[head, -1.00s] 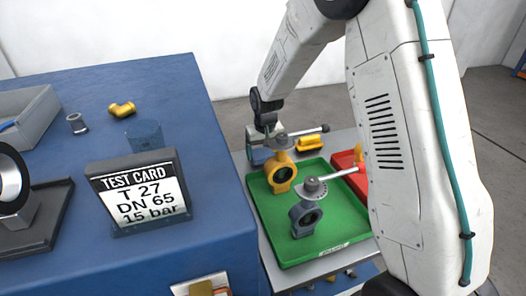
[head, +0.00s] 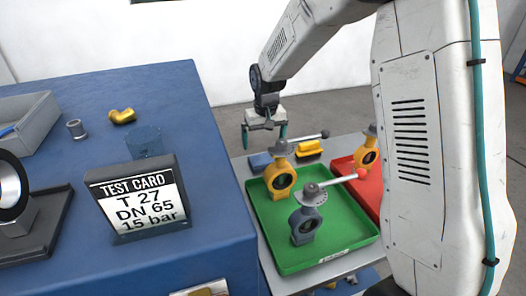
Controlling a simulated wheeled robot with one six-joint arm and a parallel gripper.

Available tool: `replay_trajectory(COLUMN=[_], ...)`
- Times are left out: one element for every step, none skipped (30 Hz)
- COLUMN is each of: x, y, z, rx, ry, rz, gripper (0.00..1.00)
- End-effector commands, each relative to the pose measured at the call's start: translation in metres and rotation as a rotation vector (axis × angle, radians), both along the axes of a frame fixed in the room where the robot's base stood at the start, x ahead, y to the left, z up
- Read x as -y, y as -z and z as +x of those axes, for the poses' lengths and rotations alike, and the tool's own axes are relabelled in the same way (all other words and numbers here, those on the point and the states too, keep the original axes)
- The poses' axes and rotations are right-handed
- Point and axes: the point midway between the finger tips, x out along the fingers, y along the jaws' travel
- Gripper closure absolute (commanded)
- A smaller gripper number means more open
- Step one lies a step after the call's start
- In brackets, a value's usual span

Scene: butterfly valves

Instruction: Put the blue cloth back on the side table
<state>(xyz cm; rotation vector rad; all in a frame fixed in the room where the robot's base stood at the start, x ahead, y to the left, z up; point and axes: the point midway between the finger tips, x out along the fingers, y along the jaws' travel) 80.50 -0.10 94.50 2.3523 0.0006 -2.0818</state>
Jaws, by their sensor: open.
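The blue cloth (head: 261,161) lies on the grey side table (head: 240,166), at its far left corner behind the green tray. It is partly hidden by the yellow valve and its lever. My gripper (head: 264,134) hangs above the cloth with its fingers apart and pointing down. I see nothing between the fingers, and there is a visible gap between them and the cloth.
The green tray (head: 275,258) holds a yellow valve (head: 281,181) and a grey valve (head: 306,222) with levers sticking out. A yellow brush-like object (head: 308,149) and a red tray (head: 354,184) with another yellow valve stand beside it. The blue bench (head: 215,200) rises at left.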

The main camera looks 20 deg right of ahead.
Motion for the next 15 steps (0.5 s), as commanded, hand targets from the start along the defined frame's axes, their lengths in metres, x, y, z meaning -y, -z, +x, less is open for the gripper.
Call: replay_trajectory(x=[0.000,0.000,0.000,0.000,0.000,0.000,0.000,0.000,0.000,0.000,0.000,0.000,0.000,0.000,0.001], y=[-0.010,-0.015,-0.020,-0.024,-0.027,-0.031,-0.033,-0.035,-0.036,-0.037,-0.037,-0.037,-0.038,-0.040,-0.043], z=[-0.001,-0.001,-0.002,-0.003,-0.003,-0.004,-0.004,-0.004,-0.005,-0.005,-0.005,-0.005,-0.006,-0.007,-0.010], rx=[0.003,0.003,0.002,0.001,0.001,0.001,0.001,0.000,-0.001,-0.001,-0.002,-0.002,-0.002,-0.001,0.000], ry=[0.000,0.000,0.000,0.000,0.000,0.000,0.000,0.000,0.000,0.000,0.000,0.000,0.000,0.000,0.000], rz=[0.000,0.000,0.000,0.000,0.000,0.000,0.000,0.000,0.000,0.000,0.000,0.000,0.000,0.000,0.000], gripper=[0.00,0.00,0.00,0.00,0.00,0.00,0.00,0.00,0.00,0.00,0.00,0.00,0.00,0.00,0.00])
